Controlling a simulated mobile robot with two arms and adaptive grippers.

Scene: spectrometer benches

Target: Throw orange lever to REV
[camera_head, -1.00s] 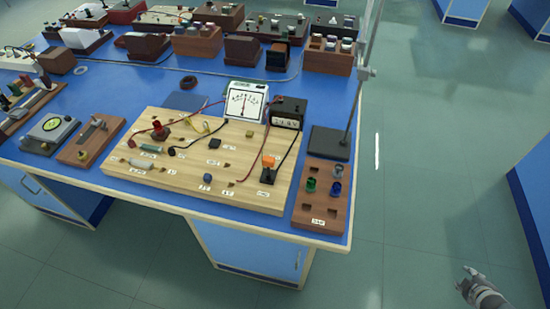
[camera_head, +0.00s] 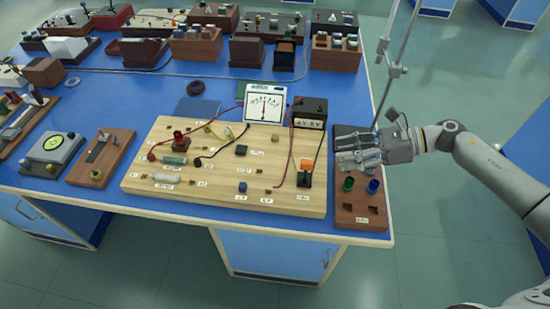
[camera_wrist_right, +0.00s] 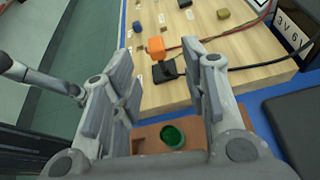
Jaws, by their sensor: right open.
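The orange lever (camera_head: 307,164) stands near the right end of the wooden circuit board (camera_head: 226,198), on a small black base. In the right wrist view the orange lever (camera_wrist_right: 156,46) shows ahead, in the gap between the fingers, with its black base (camera_wrist_right: 166,71) beside it. My right gripper (camera_head: 340,152) is open and empty, to the right of the lever and above the brown block with the green and blue pegs. It also shows in the right wrist view (camera_wrist_right: 158,90), apart from the lever. My left gripper is not in view.
A brown peg block (camera_head: 360,215) with a green peg (camera_head: 348,184) and a blue peg (camera_head: 373,186) lies under my right gripper. A black battery box (camera_head: 309,113), a white meter (camera_head: 266,104) and a metal stand rod (camera_head: 385,85) are close by. Wires cross the board.

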